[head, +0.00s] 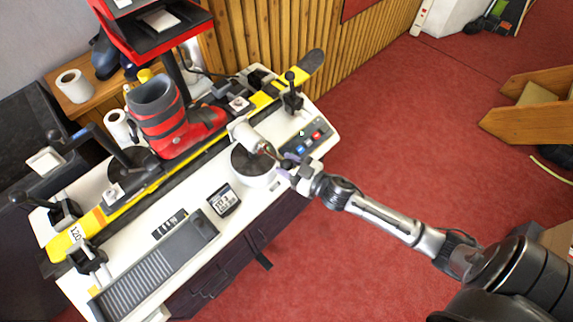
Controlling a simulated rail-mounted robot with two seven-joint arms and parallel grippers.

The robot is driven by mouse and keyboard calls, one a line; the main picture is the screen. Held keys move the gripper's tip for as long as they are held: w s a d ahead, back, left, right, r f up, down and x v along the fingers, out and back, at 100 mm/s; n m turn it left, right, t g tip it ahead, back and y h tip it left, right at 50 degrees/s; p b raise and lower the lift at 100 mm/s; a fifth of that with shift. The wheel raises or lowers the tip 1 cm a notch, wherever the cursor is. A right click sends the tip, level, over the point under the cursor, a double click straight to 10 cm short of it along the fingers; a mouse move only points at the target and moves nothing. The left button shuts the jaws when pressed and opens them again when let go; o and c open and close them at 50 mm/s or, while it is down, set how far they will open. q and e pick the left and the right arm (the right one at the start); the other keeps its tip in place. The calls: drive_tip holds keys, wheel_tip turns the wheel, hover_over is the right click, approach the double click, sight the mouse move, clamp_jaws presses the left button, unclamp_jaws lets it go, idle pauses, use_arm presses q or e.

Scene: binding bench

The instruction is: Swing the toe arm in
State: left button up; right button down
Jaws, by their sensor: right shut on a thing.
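A pale cylindrical arm (245,136), which looks like the toe arm, sits above a round white base with a dark top (247,162). Its thick end is close to the toe of a red and grey ski boot (166,118); I cannot tell if they touch. The boot stands upright on a yellow and black ski (145,193). My right gripper (277,160) is at the arm's thin outer end, shut on it; the fingers partly hide that end. My left gripper is not in view.
A button panel (306,140) lies beside my right gripper. Black clamps (291,96) stand along the ski. A small display (223,200) and a ribbed grey plate (158,268) lie on the white bench top. A red-framed stand (153,28) rises behind the boot.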

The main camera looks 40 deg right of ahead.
drive_tip(key=shift+d+f, duration=0.15)
drive_tip(key=shift+f, duration=0.05)
drive_tip(key=c, duration=1)
unclamp_jaws()
drive_tip(key=shift+o, duration=1.4)
drive_tip(key=shift+w+r, duration=0.1)
drive_tip(key=shift+w, duration=0.05)
drive_tip(key=shift+o, duration=0.2)
drive_tip(key=b+v, duration=0.1)
drive_tip(key=v, duration=1.3)
drive_tip(key=shift+r, duration=0.1)
